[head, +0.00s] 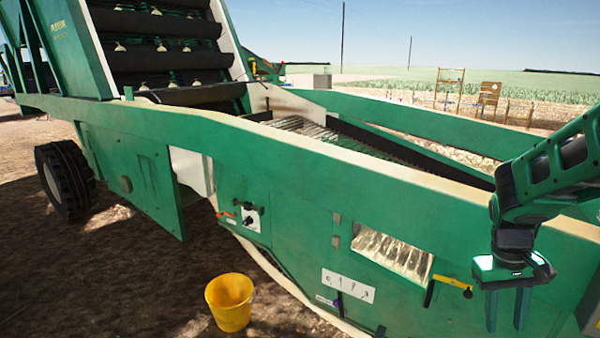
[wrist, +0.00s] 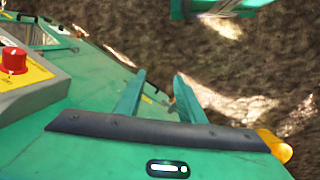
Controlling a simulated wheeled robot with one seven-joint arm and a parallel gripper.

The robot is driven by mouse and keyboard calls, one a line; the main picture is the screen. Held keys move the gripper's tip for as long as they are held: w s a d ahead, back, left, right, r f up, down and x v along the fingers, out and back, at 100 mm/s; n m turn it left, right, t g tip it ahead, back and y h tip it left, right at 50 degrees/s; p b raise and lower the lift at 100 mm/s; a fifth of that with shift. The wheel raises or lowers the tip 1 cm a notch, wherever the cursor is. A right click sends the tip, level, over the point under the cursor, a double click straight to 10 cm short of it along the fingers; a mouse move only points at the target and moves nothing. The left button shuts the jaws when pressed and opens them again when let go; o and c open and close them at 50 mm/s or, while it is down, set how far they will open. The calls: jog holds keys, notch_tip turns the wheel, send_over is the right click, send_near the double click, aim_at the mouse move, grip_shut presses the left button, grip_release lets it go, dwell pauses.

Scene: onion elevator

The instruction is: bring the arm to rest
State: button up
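My gripper (head: 507,318) hangs fingers down at the right of the head view, in front of the green side wall of the onion elevator (head: 300,190). Its two fingers are apart with nothing between them. In the wrist view the same gripper (wrist: 160,78) shows two spread green fingers over the machine's side and bare soil. My arm comes in from the right edge above the machine's rim. In the head view a lever with a yellow handle (head: 455,284) is just left of the gripper, with a gap between them.
A yellow bucket (head: 230,302) stands on the soil. A wheel (head: 64,180) is at the left. The wrist view shows a red knob (wrist: 14,60) on a grey box (wrist: 38,85) at the left. Open soil (head: 80,270) lies before the machine.

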jog(key=s+a+r+m+y, duration=0.1)
jog(key=s+a+r+m, duration=0.1)
jog(key=s, duration=0.5)
jog(key=s+a+r+m+t+y, duration=0.1)
jog(key=s+r, duration=0.3)
jog(key=s, duration=0.4)
jog(key=shift+s+a+r+m, duration=0.15)
jog(key=shift+a+r+m, duration=0.15)
jog(key=shift+a+m, duration=0.3)
jog(key=shift+c, duration=0.6)
